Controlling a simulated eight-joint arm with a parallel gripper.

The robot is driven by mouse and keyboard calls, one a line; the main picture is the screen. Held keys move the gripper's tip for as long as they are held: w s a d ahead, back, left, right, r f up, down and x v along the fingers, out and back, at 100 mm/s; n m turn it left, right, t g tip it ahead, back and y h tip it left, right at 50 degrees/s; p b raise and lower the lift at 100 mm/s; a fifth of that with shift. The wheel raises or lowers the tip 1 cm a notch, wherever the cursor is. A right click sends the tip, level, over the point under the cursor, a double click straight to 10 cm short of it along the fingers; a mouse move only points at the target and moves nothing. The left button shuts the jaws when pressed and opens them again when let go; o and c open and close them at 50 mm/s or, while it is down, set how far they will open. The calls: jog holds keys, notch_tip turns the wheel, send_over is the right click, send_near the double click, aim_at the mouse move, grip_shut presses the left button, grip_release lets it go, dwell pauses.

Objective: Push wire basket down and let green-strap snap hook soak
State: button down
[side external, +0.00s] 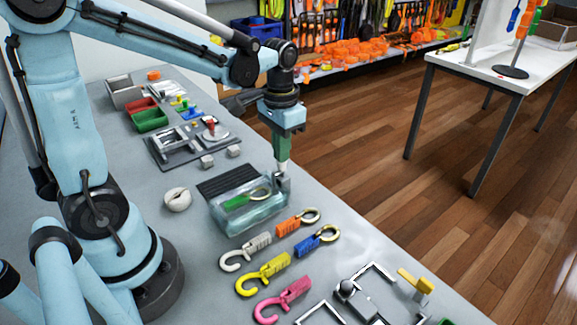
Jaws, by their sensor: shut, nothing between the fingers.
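A clear, see-through tank (236,224) stands on the grey bench. The green-strap snap hook (240,200) shows inside it, lying with its brass ring toward the right. I cannot make out the wire basket's mesh, or how deep the hook sits. My gripper (282,186) points down at the tank's right end, its fingers shut with nothing between them. The fingertips are at or just behind the rim; I cannot tell whether they touch anything.
White, orange, blue, yellow (263,273) and pink (283,299) snap hooks lie in front of the tank. A dark ribbed pad (226,180) lies behind it, and a white roll (177,199) to its left. A metal frame (347,291) is at front right.

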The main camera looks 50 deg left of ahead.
jog(key=shift+f, duration=0.6)
jog(key=shift+r, duration=3.05)
jog(key=c, duration=1.7)
grip_release()
notch_tip(320, 180, up, 6)
jog(key=shift+s+f, duration=0.1)
